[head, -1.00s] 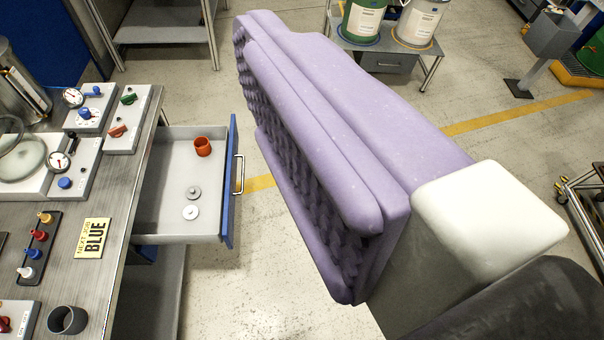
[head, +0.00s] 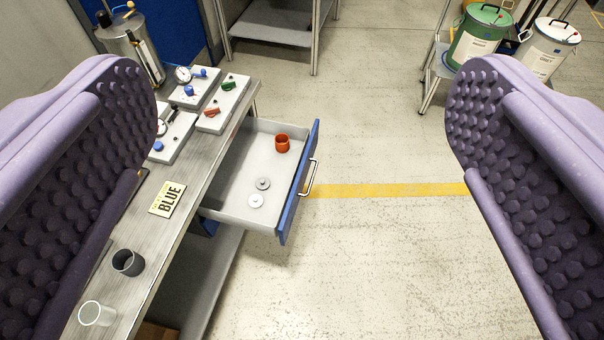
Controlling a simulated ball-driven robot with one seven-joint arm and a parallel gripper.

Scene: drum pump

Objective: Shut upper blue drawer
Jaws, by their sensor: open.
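The upper blue drawer (head: 291,205) is pulled out from the right side of the metal workbench (head: 184,222). Its blue front has a silver handle (head: 311,178) facing right. Inside lie a red cup (head: 282,144) and two small discs (head: 259,192), one grey and one white. My gripper (head: 302,130) is wide open, with one purple studded finger at the left edge and one at the right edge of the view. The drawer shows between the fingers, farther off. Neither finger appears to touch it. The left finger hides part of the bench top.
The bench holds valve and gauge panels (head: 222,103), a BLUE sign (head: 168,199), a dark cup (head: 128,262) and a pale ring-like cup (head: 96,314). Open floor (head: 390,260) lies right of the drawer. A green-lidded drum (head: 478,40) stands at upper right.

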